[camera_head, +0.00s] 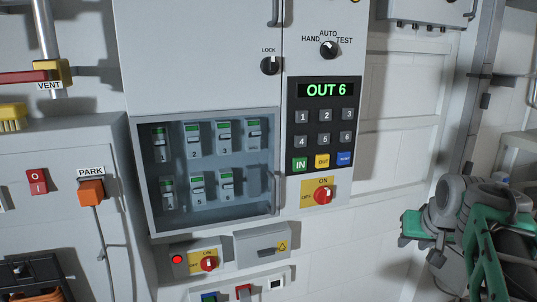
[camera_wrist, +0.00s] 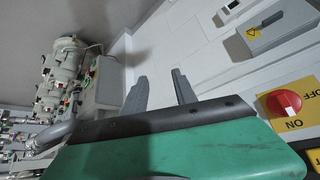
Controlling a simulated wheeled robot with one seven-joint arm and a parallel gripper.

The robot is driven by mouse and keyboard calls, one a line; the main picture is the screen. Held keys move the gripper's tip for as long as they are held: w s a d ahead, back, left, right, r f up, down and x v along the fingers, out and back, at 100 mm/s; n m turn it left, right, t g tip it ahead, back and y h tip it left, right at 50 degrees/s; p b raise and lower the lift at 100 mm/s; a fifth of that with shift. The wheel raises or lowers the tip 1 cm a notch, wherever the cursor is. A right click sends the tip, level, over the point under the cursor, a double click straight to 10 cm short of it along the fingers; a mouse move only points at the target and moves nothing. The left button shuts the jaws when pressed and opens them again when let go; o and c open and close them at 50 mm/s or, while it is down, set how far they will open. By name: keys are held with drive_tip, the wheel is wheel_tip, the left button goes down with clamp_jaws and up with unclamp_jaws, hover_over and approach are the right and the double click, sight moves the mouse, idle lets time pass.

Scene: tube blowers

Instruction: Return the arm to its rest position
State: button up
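My gripper (camera_head: 408,229) is at the lower right of the head view, beside the control panel and apart from it. In the wrist view its two grey fingers (camera_wrist: 160,88) stand apart with only pale wall behind the gap. It is open and empty. My green and grey arm fills the lower right corner of the head view. Its rest position is not marked in either view.
The cabinet (camera_head: 188,70) has a keypad panel (camera_head: 321,135) reading OUT 6. A red rotary switch (camera_head: 322,196) sits below and also shows close by in the wrist view (camera_wrist: 284,103). Grey machinery (camera_wrist: 60,75) stands left in the wrist view. Bare wall (camera_head: 345,255) lies left of my gripper.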

drive_tip(key=s+a+f+g+p, duration=0.1)
drive_tip(key=s+a+f+g, duration=0.1)
drive_tip(key=s+a+f, duration=0.45)
drive_tip(key=s+a+f+g+p, duration=0.1)
drive_tip(key=s+a+f+g, duration=0.25)
drive_tip(key=s+f, duration=0.55)
drive_tip(key=s+a+r+n+t+y+p, duration=0.1)
drive_tip(key=a+r+n, duration=0.1)
drive_tip(key=a, duration=0.7)
drive_tip(key=shift+r+n+t+p, duration=0.35)
drive_tip(key=shift+n, duration=0.15)
